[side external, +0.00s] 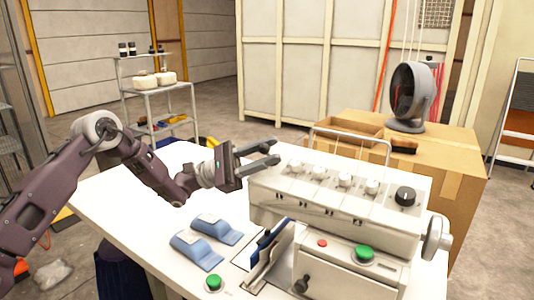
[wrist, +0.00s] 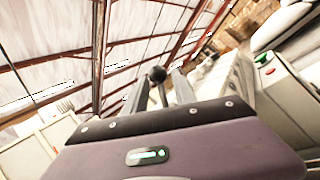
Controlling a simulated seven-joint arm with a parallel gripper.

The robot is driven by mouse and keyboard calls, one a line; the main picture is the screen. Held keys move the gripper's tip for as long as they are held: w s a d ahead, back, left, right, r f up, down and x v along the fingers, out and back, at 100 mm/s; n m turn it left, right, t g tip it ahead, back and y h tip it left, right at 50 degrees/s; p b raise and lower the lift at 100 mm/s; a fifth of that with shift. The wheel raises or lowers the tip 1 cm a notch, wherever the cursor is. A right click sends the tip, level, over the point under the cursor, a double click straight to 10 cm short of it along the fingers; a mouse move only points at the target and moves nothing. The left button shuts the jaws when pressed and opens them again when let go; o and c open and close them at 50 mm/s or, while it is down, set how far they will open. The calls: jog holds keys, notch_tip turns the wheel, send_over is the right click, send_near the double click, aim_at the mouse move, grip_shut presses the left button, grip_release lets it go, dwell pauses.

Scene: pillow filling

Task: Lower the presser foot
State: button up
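The white sewing machine (side external: 330,195) stands on the white table, with a row of dials on its top. My gripper (side external: 275,152) is at the upper left end of the machine, level with its top. Its two fingers are apart and point right. In the wrist view, a dark round knob (wrist: 157,74) shows between the fingers of my gripper (wrist: 160,88); I cannot tell whether they touch it. The machine also shows at the right in the wrist view (wrist: 285,95). The presser foot itself cannot be made out.
Two blue pieces (side external: 206,237) lie on the white table (side external: 120,205) in front of the arm. A green button (side external: 213,282) sits near the front edge.

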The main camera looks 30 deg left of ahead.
jog(key=shift+f, duration=0.2)
jog(key=v, duration=0.8)
jog(key=shift+r, duration=0.15)
jog(key=s+d+r+m+g+y, duration=0.2)
jog(key=s+d+m+g+y, duration=0.25)
jog(key=s+d+g, duration=0.35)
jog(key=s+d+r+m+g+y, duration=0.3)
jog(key=s+d+m+y, duration=0.15)
jog(key=s, duration=0.65)
jog(key=s+a+f+m+y, duration=0.25)
jog(key=s+y, duration=0.35)
jog(key=s, duration=0.4)
jog(key=s+a+m+t+y, duration=0.3)
jog(key=s+a+t+y, duration=0.3)
jog(key=a, duration=0.4)
jog(key=shift+s+f+t, duration=0.4)
jog(key=shift+s+t, duration=0.4)
